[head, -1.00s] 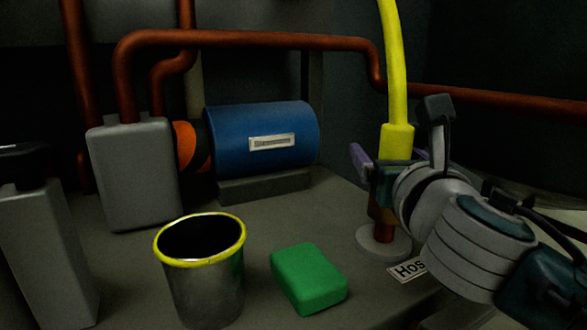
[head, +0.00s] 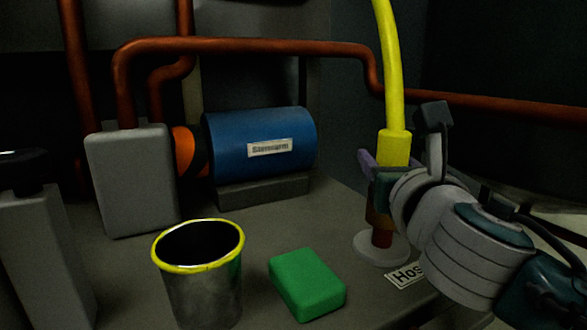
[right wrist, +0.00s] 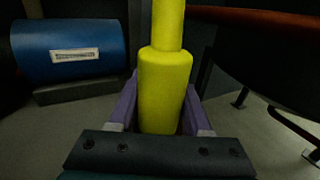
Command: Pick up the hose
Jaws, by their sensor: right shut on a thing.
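The yellow hose (head: 391,70) hangs down from the top of the head view and ends in a thicker yellow sleeve (head: 394,147). Below it stands a red-brown pipe stub (head: 382,238) on a round grey flange (head: 381,249). My right gripper (head: 372,165) is at the sleeve's lower end. In the right wrist view its purple fingers stand on both sides of the sleeve (right wrist: 163,90), shut on it. The gripper hides the joint between sleeve and stub, so I cannot tell whether they touch. My left gripper is not in view.
A label (head: 405,275) lies beside the flange. A green block (head: 308,284) and a yellow-rimmed metal bucket (head: 205,285) stand in front. A blue motor (head: 260,150), a grey box (head: 135,180) and red-brown pipes (head: 250,46) are behind.

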